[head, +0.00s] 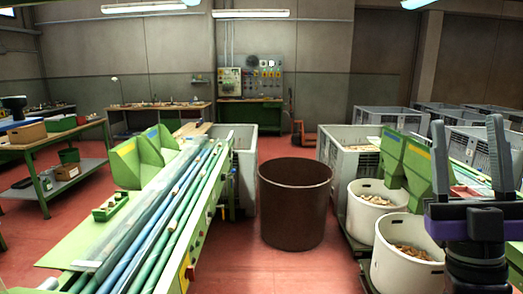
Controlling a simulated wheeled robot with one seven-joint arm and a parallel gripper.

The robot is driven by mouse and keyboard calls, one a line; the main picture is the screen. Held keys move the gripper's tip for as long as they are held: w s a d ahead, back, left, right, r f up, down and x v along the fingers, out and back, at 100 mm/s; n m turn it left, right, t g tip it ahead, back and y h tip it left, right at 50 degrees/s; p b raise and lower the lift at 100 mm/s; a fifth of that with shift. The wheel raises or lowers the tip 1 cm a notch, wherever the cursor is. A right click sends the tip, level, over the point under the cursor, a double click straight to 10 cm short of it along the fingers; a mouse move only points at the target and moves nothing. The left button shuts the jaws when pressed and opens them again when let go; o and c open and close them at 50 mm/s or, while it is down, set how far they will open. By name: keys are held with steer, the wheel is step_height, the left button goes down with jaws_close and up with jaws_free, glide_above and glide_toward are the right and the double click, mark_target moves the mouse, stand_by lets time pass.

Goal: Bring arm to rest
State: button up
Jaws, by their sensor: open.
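My gripper (468,150) is at the right edge of the head view, with its two grey fingers pointing up and spread apart. Nothing shows between the fingers. Below them are its dark wrist and a purple band. It stands in front of the white buckets and the green machine part on the right, and hides some of them. It appears clear of these things, though the distance is hard to judge.
A brown barrel (295,205) stands on the red floor in the middle. A green machine with long tubes (165,215) fills the left front. White buckets (405,252) of corks and grey crates (352,150) line the right. Red floor is bare in front of the barrel.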

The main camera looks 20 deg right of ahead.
steer(key=s+a+f+m+g+h, duration=0.1)
steer(key=a+f+m+g, duration=0.2)
steer(key=f, duration=0.6)
steer(key=s+a+f+m+g+h, duration=0.1)
steer(key=s+a+f+m+g, duration=0.15)
steer(key=f, duration=0.65)
steer(key=s+a+f+m+g, duration=0.15)
steer(key=f+g, duration=0.25)
steer(key=f, duration=0.5)
steer(key=s+a+f+g+y, duration=0.3)
steer(key=s+a+f, duration=0.2)
steer(key=s+f, duration=0.2)
steer(key=s+a+f+n+g+y, duration=0.1)
steer(key=s+a+f+g, duration=0.3)
steer(key=s+f, duration=0.4)
steer(key=s+y, duration=0.1)
steer(key=s, duration=0.2)
steer(key=shift+s+a+f+n+y, duration=0.2)
steer(key=shift+a+f+n+y, duration=0.1)
steer(key=shift+a+y, duration=0.1)
